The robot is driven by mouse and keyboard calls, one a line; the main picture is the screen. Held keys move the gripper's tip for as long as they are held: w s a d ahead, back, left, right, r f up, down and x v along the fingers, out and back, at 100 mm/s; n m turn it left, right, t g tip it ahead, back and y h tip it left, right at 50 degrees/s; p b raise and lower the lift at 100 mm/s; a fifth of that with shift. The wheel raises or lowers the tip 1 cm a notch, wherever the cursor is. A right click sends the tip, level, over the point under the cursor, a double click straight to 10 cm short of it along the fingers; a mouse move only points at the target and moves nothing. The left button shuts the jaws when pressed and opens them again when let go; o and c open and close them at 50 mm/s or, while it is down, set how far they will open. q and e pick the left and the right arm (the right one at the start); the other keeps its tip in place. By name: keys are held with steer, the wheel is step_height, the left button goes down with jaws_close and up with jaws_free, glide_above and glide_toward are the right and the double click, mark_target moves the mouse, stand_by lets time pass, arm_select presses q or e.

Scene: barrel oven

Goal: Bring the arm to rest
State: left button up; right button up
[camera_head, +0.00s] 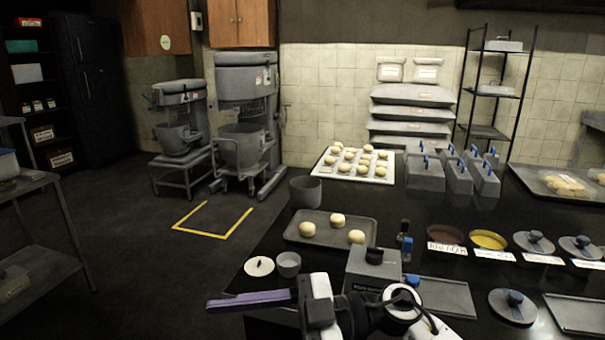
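One of my arms shows at the bottom centre, with white and black links. It seems to be my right arm, as its links lie to the right of the gripper. Its gripper (250,300) points left, with long purple finger-like parts at the table's front left edge. The fingers are seen side-on, so any gap between them cannot be made out. No object is clearly visible in it. My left gripper is not in view.
A grey tray (293,233) with three dough balls lies behind the arm. A grey box-like device (372,270) stands close beside it. A cup (288,264) and a white disc (259,266) are near the gripper. Open floor lies left of the table.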

steer(key=w+d+f+m+t+h, duration=0.3)
steer(key=d+f+m+t, duration=0.3)
steer(key=m+t, duration=0.35)
steer(key=w+d+f+m+t+h, duration=0.3)
steer(key=w+d+f+m+t, duration=0.15)
steer(key=d+m+t, duration=0.45)
steer(key=s+d+f+m+g+h, duration=0.1)
steer(key=s+d+f+m+h, duration=0.2)
steer(key=f, duration=0.5)
steer(key=s+d+f+g+h, duration=0.1)
steer(key=s+d+f+h, duration=0.3)
steer(key=f, duration=0.4)
steer(key=s+d+f+g+h, duration=0.1)
steer(key=s+d+f+g, duration=0.1)
steer(key=s+f, duration=0.3)
steer(key=s+d+f+g+h, duration=0.1)
steer(key=s+d+f+g, duration=0.1)
steer(key=s+f, duration=0.4)
steer(key=s+g, duration=0.1)
steer(key=s, duration=0.2)
steer(key=shift+s+d+f, duration=0.2)
steer(key=shift+s+f, duration=0.1)
steer(key=shift+s, duration=0.05)
steer(key=shift+m, duration=0.25)
